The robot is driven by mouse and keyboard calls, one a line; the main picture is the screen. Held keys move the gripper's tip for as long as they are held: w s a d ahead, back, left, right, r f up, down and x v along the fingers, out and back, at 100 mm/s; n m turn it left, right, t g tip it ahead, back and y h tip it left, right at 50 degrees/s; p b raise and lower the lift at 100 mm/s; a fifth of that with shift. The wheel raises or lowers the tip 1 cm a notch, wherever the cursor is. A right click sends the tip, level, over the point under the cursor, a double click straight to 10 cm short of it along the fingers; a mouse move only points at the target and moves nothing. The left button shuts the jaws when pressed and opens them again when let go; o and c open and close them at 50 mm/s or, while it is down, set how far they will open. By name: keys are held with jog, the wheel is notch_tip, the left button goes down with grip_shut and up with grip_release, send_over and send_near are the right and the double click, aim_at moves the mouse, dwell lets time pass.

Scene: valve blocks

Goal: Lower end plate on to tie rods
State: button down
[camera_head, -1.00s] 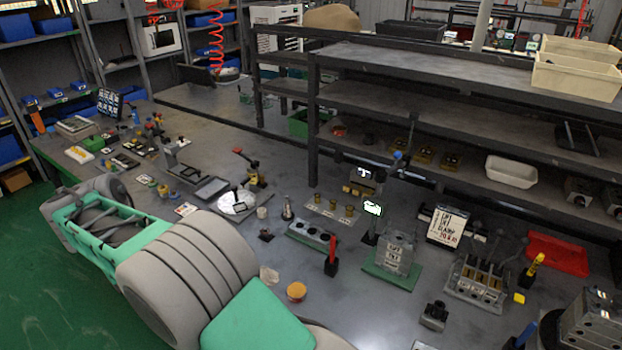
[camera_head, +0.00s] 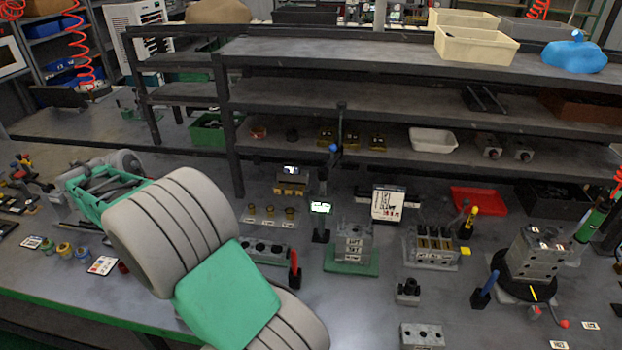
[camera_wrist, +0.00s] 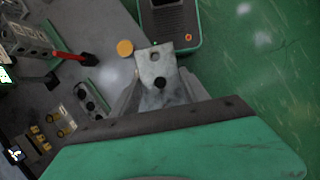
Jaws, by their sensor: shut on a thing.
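In the wrist view my gripper (camera_wrist: 158,88) is shut on a pale grey metal plate with holes, the end plate (camera_wrist: 153,62). It is held out past the fingertips, over the table's edge area. In the head view my arm crosses the lower left, and the gripper and plate are not visible there. A grey block stack (camera_head: 535,255) stands on a black round base at the right. Another grey block stack (camera_head: 353,243) stands on a green mat near the middle. I cannot make out tie rods clearly on either, and the plate is apart from both.
A block with brass parts (camera_head: 433,243) stands between the stacks. A red-handled tool (camera_head: 295,268), a blue-handled tool (camera_head: 485,287) and a small grey block (camera_head: 422,335) stand in front. A red tray (camera_head: 478,201) lies behind. A shelf rack (camera_head: 400,97) bounds the back.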

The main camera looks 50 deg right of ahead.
jog(key=s+d+r+n+p, duration=0.1)
jog(key=d+p, duration=0.1)
jog(key=d, duration=0.9)
jog(key=s+d+r+n+p, duration=0.1)
jog(key=s+d+r, duration=0.1)
jog(key=d, duration=0.9)
jog(key=s+d+r+n+p, duration=0.1)
jog(key=s+d, duration=0.7)
jog(key=d, duration=0.2)
jog(key=s+d+r+n+h+p, duration=0.1)
jog(key=s+d+r+p, duration=0.1)
jog(key=s+d, duration=0.6)
jog(key=shift+s+d+n+t+h+p, duration=0.3)
jog(key=shift+s+d, duration=0.05)
jog(key=shift+d, duration=0.75)
notch_tip(320, 180, down, 6)
jog(key=b, duration=0.3)
jog(key=shift+s, duration=0.1)
jog(key=shift+r+p, duration=0.1)
jog(key=shift+p, duration=1.45)
